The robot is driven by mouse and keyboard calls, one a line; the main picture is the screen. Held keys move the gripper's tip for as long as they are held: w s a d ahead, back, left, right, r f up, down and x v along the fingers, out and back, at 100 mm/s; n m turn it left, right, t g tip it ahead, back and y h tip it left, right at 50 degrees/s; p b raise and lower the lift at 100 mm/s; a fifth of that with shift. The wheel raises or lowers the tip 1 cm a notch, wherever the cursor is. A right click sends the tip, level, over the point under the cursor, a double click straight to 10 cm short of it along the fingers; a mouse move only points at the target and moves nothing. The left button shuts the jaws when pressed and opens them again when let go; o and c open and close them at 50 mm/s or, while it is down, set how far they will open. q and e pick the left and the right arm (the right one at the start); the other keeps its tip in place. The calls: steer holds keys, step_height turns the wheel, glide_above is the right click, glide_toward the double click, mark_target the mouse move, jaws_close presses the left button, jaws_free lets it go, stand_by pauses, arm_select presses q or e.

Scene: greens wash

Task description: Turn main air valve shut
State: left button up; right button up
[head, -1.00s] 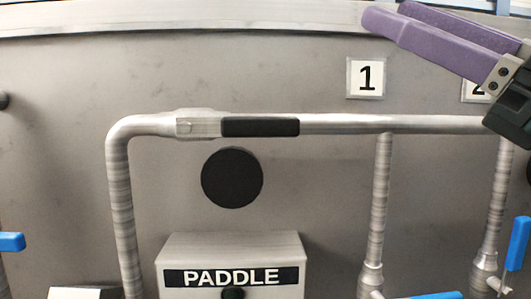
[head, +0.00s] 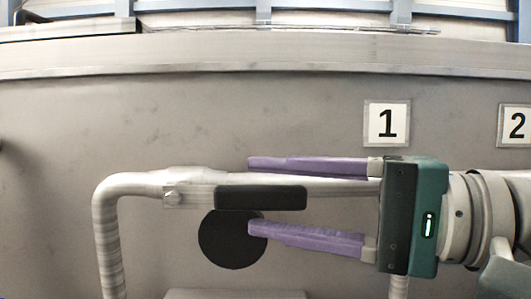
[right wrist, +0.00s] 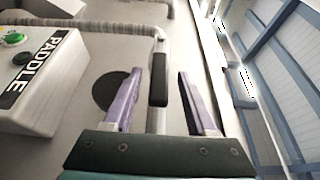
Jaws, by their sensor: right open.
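The main air valve looks to be the silver fitting (head: 190,177) on the horizontal pipe, with a black handle (head: 262,197) lying level along the pipe. The handle (right wrist: 158,85) also shows in the right wrist view. My right gripper (head: 250,196) is open, with one purple finger above the handle and one below it. In the right wrist view the handle lies between the open fingers (right wrist: 160,72), with gaps on both sides. My left gripper is out of view.
A black disc (head: 231,238) sits on the grey wall below the handle. Labels 1 (head: 387,124) and 2 (head: 516,126) are above the pipe.

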steer(key=shift+w+a, duration=0.25)
steer(key=shift+a, duration=0.45)
jaws_close()
stand_by(1.0)
